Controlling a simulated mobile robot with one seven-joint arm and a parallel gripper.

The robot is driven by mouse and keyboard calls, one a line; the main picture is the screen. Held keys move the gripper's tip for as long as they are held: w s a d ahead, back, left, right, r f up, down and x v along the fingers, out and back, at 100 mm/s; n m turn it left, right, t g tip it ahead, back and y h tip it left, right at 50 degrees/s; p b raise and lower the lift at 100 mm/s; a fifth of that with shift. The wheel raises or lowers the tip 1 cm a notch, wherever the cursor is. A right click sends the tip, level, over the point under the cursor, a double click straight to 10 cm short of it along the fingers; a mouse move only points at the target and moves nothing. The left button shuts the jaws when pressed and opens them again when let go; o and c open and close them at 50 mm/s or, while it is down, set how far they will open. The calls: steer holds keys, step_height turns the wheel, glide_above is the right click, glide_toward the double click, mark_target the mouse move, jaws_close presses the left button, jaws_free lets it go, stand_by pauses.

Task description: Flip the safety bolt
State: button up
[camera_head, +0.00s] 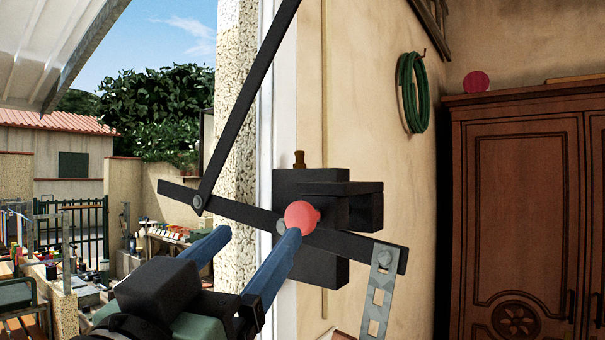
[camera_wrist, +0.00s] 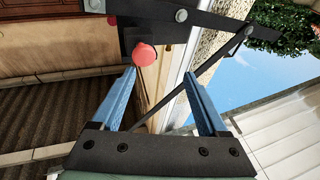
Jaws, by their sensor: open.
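A round pink-red knob (camera_head: 300,214), most likely on the safety bolt, sits at the front of a black lock box (camera_head: 312,272) on the wall by the door frame. The knob also shows in the wrist view (camera_wrist: 144,54), just beyond the fingertips and nearer the left finger. My gripper (camera_head: 258,233), also in the wrist view (camera_wrist: 160,72), is open, with two blue fingers and nothing between them. In the head view one fingertip overlaps the knob's lower left edge; I cannot tell if they touch. The bolt's body behind the knob is mostly hidden.
A long black bar (camera_head: 365,248) crosses the lock box, and a slanted black rod (camera_head: 245,105) joins its left part. A perforated metal strip (camera_head: 379,290) hangs from its right end. A brass-coloured pin (camera_head: 299,160) tops the box. A wooden wardrobe (camera_head: 525,220) stands right.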

mark_target(296, 218)
steer(key=s+a+r+m+g+h+p, duration=0.2)
steer(key=s+a+m+g+h+p, duration=0.15)
steer(key=g, duration=0.25)
steer(key=shift+h, duration=0.25)
steer(key=p+x, duration=0.1)
steer(key=x, duration=0.3)
steer(key=p+x, duration=0.2)
steer(key=x, duration=0.2)
steer(key=d+p+x, duration=0.1)
steer(key=p+x, duration=0.1)
steer(key=x, duration=0.1)
steer(key=shift+d, duration=0.15)
steer(key=shift+w+d+f+p, duration=0.1)
steer(key=shift+w+d+p, duration=0.2)
steer(key=shift+w, duration=0.15)
jaws_close()
